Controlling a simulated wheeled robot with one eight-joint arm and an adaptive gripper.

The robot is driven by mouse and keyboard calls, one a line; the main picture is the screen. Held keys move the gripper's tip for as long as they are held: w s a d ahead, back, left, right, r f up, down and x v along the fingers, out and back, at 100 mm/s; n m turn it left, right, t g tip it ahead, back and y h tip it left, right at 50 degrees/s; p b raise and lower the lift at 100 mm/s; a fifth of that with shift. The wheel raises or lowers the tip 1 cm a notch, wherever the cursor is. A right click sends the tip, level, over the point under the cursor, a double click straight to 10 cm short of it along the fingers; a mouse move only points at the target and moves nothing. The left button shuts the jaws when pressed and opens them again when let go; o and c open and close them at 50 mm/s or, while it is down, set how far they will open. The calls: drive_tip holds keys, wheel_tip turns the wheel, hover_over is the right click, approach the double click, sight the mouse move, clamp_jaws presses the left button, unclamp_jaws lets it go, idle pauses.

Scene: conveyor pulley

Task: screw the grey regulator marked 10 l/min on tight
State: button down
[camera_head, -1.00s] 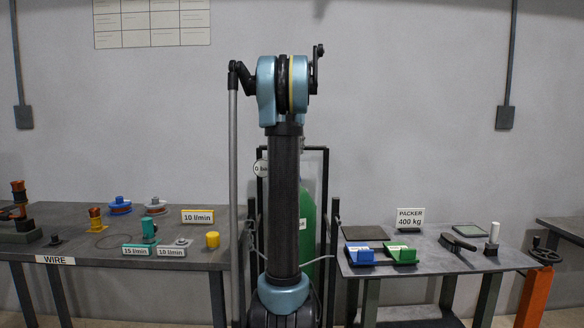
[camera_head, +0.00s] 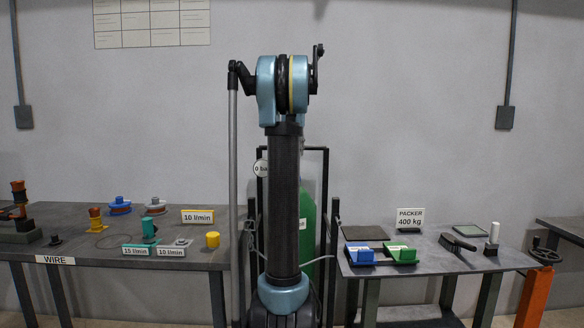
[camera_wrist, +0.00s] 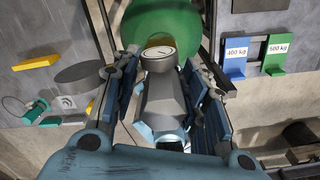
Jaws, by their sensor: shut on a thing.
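In the wrist view my gripper (camera_wrist: 161,76) is closed around a grey faceted body, the grey regulator (camera_wrist: 165,100), with a finger on each side. A round white-faced gauge (camera_wrist: 160,53) sits at the far end of the regulator, in front of the green gas cylinder (camera_wrist: 160,18) and its brass-coloured collar. The joint between regulator and cylinder is hidden, and so is any marking on the regulator.
The right table (camera_head: 440,262) holds blue (camera_head: 359,254) and green (camera_head: 400,253) blocks. A black frame (camera_head: 326,190) stands close around the cylinder.

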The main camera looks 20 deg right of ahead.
drive_tip(key=c, duration=0.9)
unclamp_jaws()
drive_tip(key=shift+o, duration=0.2)
drive_tip(key=shift+r, duration=2.35)
drive_tip(key=shift+r, duration=0.1)
